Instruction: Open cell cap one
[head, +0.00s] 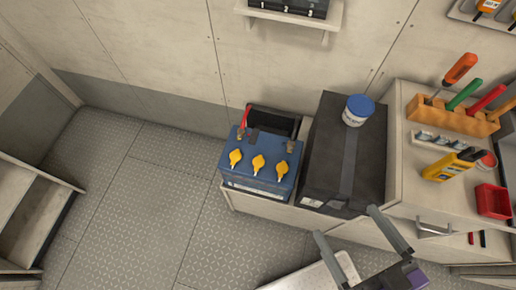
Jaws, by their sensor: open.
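In the head view a blue battery (262,178) stands on a low bench, with three yellow winged cell caps on its top in a row. They are the left cap (236,157), the middle cap (258,164) and the right cap (283,168). All three appear seated on the battery; I see no marking that tells which one is cap one. Grey terminal posts stand behind the caps, with a red piece at the left one. My gripper (346,222) is open and empty at the lower right of the battery, apart from it.
A dark box (345,150) with a blue-lidded tub (358,111) on it stands right of the battery. A cabinet (402,197) further right holds a tool rack (452,117), a yellow meter (450,165) and a red bin (493,201). The metal floor (150,195) at left is clear.

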